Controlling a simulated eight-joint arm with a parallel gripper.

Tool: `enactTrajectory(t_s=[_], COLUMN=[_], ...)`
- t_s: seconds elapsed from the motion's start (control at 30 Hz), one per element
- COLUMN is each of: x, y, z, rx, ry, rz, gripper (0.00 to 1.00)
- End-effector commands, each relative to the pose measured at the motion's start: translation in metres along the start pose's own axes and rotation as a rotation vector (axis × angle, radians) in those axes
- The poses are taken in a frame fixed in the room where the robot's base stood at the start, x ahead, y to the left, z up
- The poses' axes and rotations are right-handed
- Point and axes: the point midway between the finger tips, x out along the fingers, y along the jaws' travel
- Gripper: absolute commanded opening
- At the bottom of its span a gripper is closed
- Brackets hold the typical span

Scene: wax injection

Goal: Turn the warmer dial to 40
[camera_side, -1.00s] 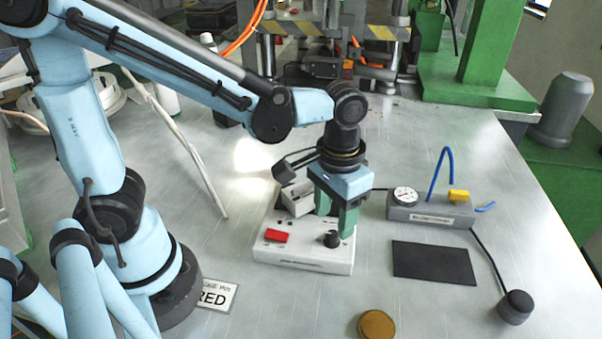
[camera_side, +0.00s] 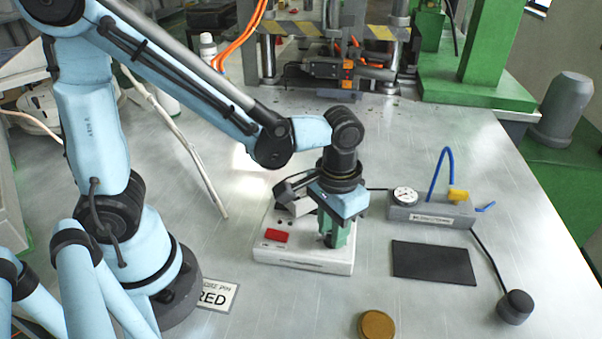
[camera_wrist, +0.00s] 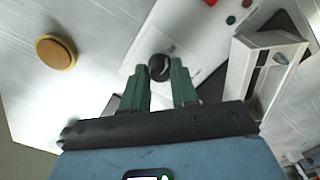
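The warmer is a white box (camera_side: 290,260) with a red switch (camera_side: 276,236) on its top left. It stands on the metal table in the side view. Its black dial (camera_wrist: 159,67) shows in the wrist view, just beyond and between my green fingertips. My gripper (camera_side: 336,240) points down over the right part of the warmer in the side view and hides most of the dial there. In the wrist view my gripper (camera_wrist: 163,75) has its fingers apart, with a gap on either side of the dial. Contact with the dial cannot be made out, and the dial's setting is not readable.
A grey box with a pressure gauge (camera_side: 404,196) and a blue hose stands to the right. A black mat (camera_side: 433,262), a black round knob-like piece (camera_side: 515,306) and a round amber disc (camera_side: 376,325) lie nearby.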

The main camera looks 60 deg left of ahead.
Motion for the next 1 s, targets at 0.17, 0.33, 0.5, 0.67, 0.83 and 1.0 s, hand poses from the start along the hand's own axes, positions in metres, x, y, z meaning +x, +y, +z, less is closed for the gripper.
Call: enactTrajectory(t_s=[0.17,0.33,0.5,0.67,0.83,1.0], x=[-0.0001,-0.0002,-0.0002,-0.0002,-0.0002,-0.0003], y=[-0.0001,-0.0001,-0.0001,-0.0001,-0.0001,-0.0001], z=[0.0000,0.0000,-0.0001,-0.0001,-0.0002,-0.0002], rx=[0.000,0.016,0.078,0.184,0.336,0.498], ry=[0.000,0.000,-0.001,-0.001,-0.001,-0.001], rz=[0.000,0.000,0.000,0.000,0.000,0.000], gripper=[0.00,0.00,0.00,0.00,0.00,0.00])
